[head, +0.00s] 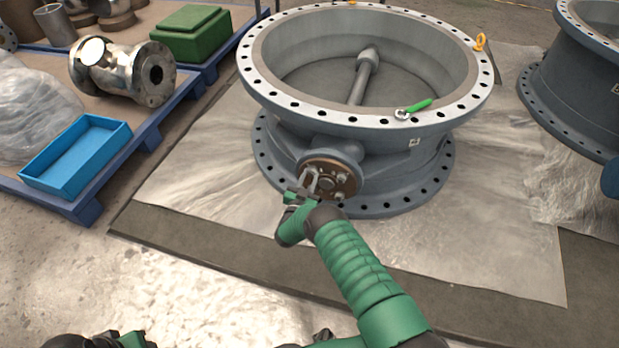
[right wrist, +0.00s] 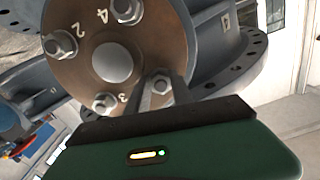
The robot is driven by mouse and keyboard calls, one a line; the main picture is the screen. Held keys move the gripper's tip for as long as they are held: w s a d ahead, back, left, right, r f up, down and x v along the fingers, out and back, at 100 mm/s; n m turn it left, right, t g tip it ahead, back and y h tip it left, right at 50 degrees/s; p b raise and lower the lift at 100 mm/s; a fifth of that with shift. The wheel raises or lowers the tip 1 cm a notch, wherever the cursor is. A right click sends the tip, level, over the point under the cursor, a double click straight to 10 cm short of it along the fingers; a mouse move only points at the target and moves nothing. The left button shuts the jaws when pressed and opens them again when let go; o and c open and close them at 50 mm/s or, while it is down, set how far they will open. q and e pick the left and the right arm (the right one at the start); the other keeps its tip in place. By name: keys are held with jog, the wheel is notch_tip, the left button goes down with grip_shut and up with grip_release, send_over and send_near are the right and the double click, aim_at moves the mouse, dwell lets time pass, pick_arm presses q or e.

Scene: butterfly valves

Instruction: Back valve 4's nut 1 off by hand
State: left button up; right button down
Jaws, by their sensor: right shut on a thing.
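Valve 4 (head: 280,95) is a large grey ring-shaped body lying flat, with a brown round cover (head: 345,172) on its near side. The cover also fills much of the right wrist view (right wrist: 85,75), with painted numbers 2, 4 and 3 beside three of its nuts. My right gripper (head: 310,184) is at the cover's lower part. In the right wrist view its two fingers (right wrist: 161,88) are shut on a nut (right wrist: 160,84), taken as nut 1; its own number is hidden. A green-handled wrench (head: 418,107) lies on the valve's rim. My left gripper's fingers do not show.
A pallet at left holds a blue tray (head: 75,155), a metal pipe fitting (head: 120,72) and plastic-wrapped goods (head: 30,110). A green box (head: 190,32) stands behind. Another grey valve (head: 575,95) stands at right. The floor sheet (head: 490,240) around valve 4 is clear.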

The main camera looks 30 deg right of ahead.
jog(key=shift+s+a+f, duration=0.1)
jog(key=shift+a+f, duration=0.1)
jog(key=shift+f, duration=0.15)
jog(key=c, duration=1.1)
grip_release()
jog(key=shift+c, duration=0.2)
jog(key=shift+d+r, duration=0.1)
jog(key=shift+r, duration=0.05)
jog(key=shift+r, duration=0.1)
jog(key=p+v, duration=0.6)
jog(key=v, duration=1)
jog(key=shift+s+a+p, duration=0.15)
jog(key=shift+a+p, duration=0.25)
